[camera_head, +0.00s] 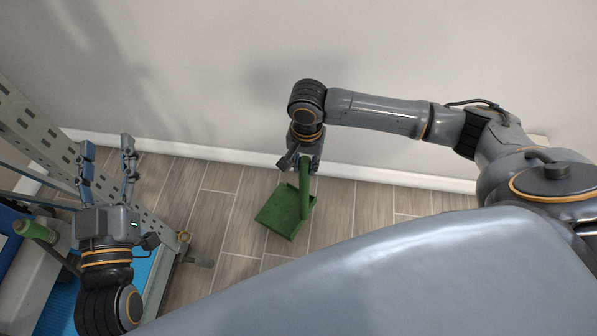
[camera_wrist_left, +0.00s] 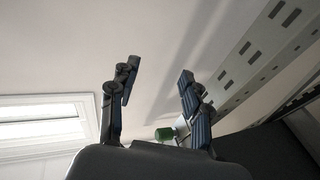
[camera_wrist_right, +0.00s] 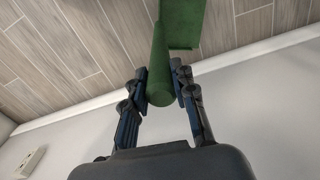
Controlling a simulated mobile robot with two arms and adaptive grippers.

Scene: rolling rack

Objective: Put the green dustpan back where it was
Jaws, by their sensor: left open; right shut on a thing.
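The green dustpan (camera_head: 283,211) hangs upright from my right gripper (camera_head: 304,165), with its pan low near the wood floor in the head view. In the right wrist view, the right gripper (camera_wrist_right: 160,85) is shut on the dustpan's handle (camera_wrist_right: 161,65), whose round end sits between the fingers; part of the pan shows at the top. My left gripper (camera_head: 108,150) is open and empty beside the rack's perforated post at the left. In the left wrist view, the left gripper's (camera_wrist_left: 155,90) fingers are apart with wall behind them.
The rolling rack's grey perforated post (camera_head: 40,140) stands at the left, with a blue shelf surface (camera_head: 62,300) and a green cylindrical item (camera_head: 36,231) near it. A plain wall (camera_head: 230,70) runs behind. Wood floor (camera_head: 195,215) is clear between rack and dustpan.

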